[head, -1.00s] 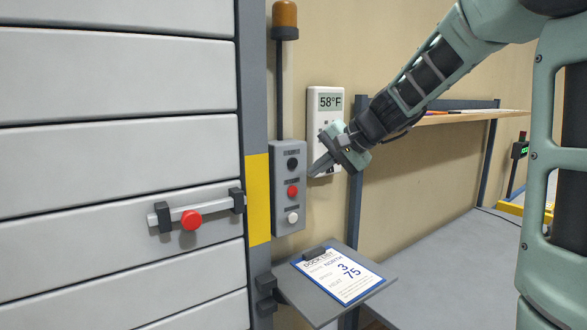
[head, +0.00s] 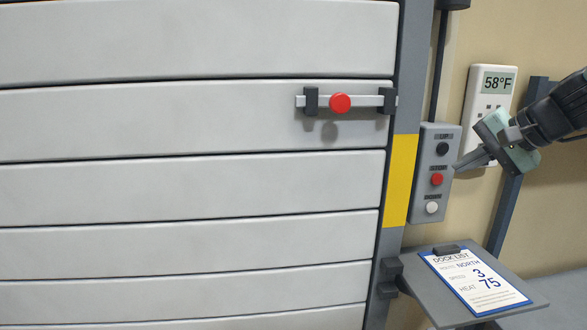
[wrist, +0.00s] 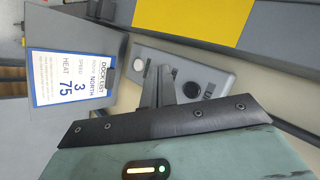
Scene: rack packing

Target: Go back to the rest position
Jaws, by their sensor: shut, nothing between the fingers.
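My gripper (head: 458,169) is shut and empty, its fingers pointing left at the grey control box (head: 419,205). The fingertips are close to the red STOP button (head: 437,179); I cannot tell whether they touch it. The box also has a black UP button (head: 442,148) and a white button (head: 432,208) at the bottom. In the wrist view the shut fingers (wrist: 158,74) reach over the box (wrist: 215,80), hiding its middle, with the white button (wrist: 141,57) to their left.
A slatted door (head: 190,180) with a red-knobbed latch (head: 340,103) fills the left. A small shelf (head: 520,302) with the dock list (head: 475,282) sticks out below the box. A thermostat (head: 489,92) reading 58°F hangs behind my gripper. Bare wall (head: 555,210) lies to the right.

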